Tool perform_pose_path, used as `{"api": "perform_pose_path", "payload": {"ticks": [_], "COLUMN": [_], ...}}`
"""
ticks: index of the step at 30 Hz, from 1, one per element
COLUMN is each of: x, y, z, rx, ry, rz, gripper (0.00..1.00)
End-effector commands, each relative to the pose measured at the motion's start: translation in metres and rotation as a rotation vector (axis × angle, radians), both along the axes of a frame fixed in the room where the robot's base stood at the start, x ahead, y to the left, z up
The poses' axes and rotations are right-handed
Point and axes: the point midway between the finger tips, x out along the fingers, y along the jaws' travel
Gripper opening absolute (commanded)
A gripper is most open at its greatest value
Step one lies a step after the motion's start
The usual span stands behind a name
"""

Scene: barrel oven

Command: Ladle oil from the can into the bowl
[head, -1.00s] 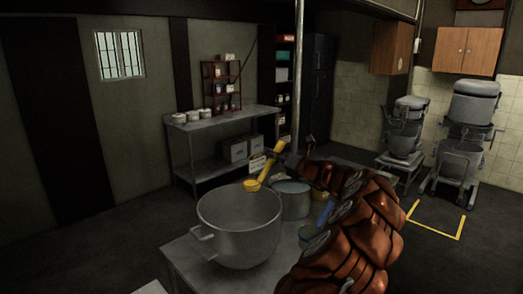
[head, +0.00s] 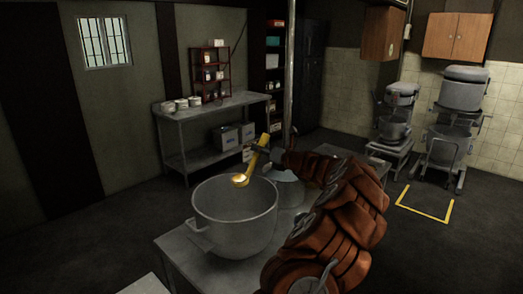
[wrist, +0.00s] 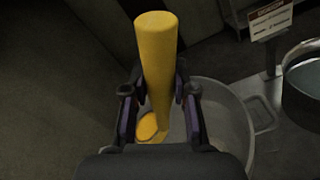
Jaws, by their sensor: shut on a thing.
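My gripper (head: 262,152) is shut on the handle of a yellow ladle (head: 255,157). In the wrist view, my gripper (wrist: 160,100) holds the yellow handle (wrist: 157,60) between its two fingers. The ladle's cup (head: 240,180) hangs low and appears over the back rim of the large grey bowl (head: 235,230). The cup's inside looks shiny gold; I cannot tell how much oil is in it. The bowl (wrist: 235,108) also shows below the ladle in the wrist view. The grey can (head: 288,190) stands behind and right of the bowl, partly hidden by my arm; it also shows at the right edge of the wrist view (wrist: 297,85).
Bowl and can stand on a grey metal table (head: 180,255). A small sign (wrist: 270,20) stands near the can. A metal shelf table (head: 215,104) with jars and boxes is against the back wall. Mixers (head: 447,135) stand at the right. The floor between is open.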

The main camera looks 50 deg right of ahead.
Motion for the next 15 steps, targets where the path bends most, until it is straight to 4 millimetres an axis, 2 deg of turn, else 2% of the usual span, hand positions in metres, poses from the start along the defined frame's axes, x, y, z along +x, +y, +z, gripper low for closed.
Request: {"api": "perform_pose_path", "payload": {"ticks": [6,15], "x": [0.005,0.013], "y": [0.013,0.035], "z": [0.017,0.032], "rx": [-0.130,-0.315], "ry": [0.042,0.108], "rz": [0.000,0.001], "gripper": [0.00,0.00]}}
